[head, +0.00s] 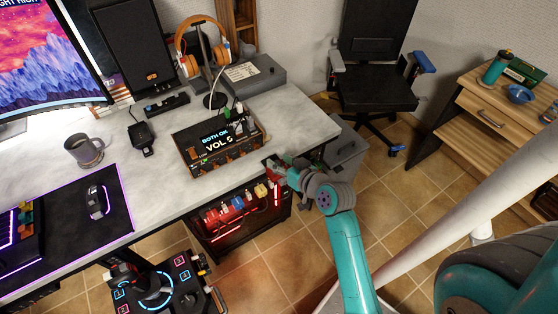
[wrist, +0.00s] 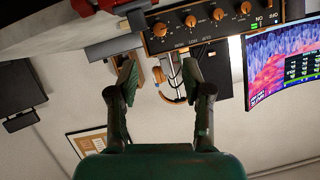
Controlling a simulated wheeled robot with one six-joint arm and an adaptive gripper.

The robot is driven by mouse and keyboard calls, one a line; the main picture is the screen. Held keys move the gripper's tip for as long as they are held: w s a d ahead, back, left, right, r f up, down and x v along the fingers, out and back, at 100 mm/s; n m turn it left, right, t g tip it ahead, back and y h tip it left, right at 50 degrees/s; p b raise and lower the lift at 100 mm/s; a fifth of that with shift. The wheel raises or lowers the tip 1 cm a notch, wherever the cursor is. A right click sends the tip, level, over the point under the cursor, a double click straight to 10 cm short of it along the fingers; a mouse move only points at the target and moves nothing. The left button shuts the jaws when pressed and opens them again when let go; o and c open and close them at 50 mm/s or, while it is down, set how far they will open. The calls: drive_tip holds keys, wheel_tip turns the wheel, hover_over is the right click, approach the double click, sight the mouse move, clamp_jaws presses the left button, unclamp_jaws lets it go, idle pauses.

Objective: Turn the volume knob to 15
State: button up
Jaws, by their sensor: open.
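A dark box with an orange-brown edge (head: 190,163) stands near the desk's front edge in the head view. Its lit display (head: 216,140) reads "BOTH OK" and VOL with a small single digit, hard to read. The wrist view is upside down and shows its dark panel (wrist: 205,32) with several orange knobs, one of them the end knob (wrist: 160,30). I cannot tell which is the volume knob. My gripper (head: 276,172) is right of the box at the desk's front edge. In the wrist view my gripper (wrist: 159,70) is open and empty, its fingers apart from the knobs.
A headphone stand (head: 203,62) and a grey case (head: 252,75) stand behind the box. A mug (head: 84,150) and a mouse (head: 98,201) are to the left. A red-lit case (head: 232,232) is below the desk edge, near my gripper. A chair (head: 375,85) stands behind right.

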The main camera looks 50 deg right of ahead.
sight(257, 147)
drive_tip(key=w+f+n, duration=0.1)
drive_tip(key=w, duration=0.2)
drive_tip(key=w+d+f+n+h, duration=0.1)
drive_tip(key=w+f, duration=0.1)
drive_tip(key=w, duration=0.2)
drive_tip(key=w+f+n+h, duration=0.1)
drive_tip(key=w, duration=0.3)
drive_tip(key=shift+d+f+g, duration=0.2)
drive_tip(key=shift+f+g, duration=0.05)
drive_tip(key=shift+g, duration=0.15)
idle(0.3)
clamp_jaws()
